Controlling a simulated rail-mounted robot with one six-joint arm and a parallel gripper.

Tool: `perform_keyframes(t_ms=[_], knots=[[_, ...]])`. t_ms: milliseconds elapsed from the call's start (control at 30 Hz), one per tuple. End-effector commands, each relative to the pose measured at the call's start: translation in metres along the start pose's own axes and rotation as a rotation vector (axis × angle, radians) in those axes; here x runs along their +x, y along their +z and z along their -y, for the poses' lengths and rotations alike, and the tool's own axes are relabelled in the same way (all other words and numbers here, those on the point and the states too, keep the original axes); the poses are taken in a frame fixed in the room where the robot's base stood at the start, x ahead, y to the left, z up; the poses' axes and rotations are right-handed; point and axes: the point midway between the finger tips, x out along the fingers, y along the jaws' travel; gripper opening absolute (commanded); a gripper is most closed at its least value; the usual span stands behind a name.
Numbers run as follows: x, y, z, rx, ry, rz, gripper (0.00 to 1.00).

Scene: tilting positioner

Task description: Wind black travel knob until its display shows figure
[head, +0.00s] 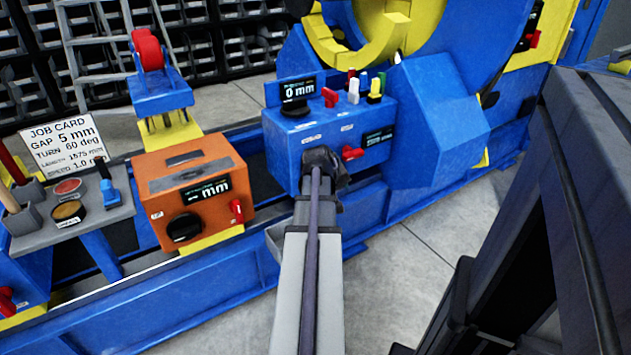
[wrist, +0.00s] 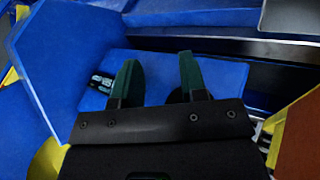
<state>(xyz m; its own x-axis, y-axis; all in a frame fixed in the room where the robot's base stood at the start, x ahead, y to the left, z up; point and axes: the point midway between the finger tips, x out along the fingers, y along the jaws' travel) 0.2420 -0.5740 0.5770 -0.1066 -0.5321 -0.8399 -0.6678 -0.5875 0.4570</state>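A black knob (head: 296,108) sits below a display (head: 297,89) reading "0 mm" on the blue control box (head: 283,150). Another black knob (head: 185,228) is on the front of the orange box (head: 166,192), whose display (head: 205,190) shows "mm" with an unclear figure. I cannot tell which is the travel knob. My gripper (head: 322,160) is at the blue box's front in the head view, its fingers hidden there. In the wrist view, the two green fingers of my gripper (wrist: 159,62) are apart over a blue surface. A dark round part (wrist: 177,97) is partly hidden by the right finger.
The job card (head: 62,143) reads gap 5 mm, turn 60 deg. A grey tool tray (head: 90,210) is at left. The yellow and blue positioner (head: 400,40) rises behind. Floor in front is clear.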

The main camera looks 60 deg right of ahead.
Motion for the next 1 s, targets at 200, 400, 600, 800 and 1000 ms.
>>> perform_keyframes(t_ms=[200,400,600,800,1000], knots=[[0.085,0.045,-0.023,0.44,-0.478,-0.099,0.49],[0.052,0.012,-0.048,0.7,-0.982,-0.443,0.49],[0.006,-0.017,-0.051,0.714,-1.203,-0.643,0.49],[0.008,-0.022,-0.046,0.696,-1.199,-0.65,0.49],[0.021,-0.052,-0.02,0.695,-1.201,-0.648,0.49]])
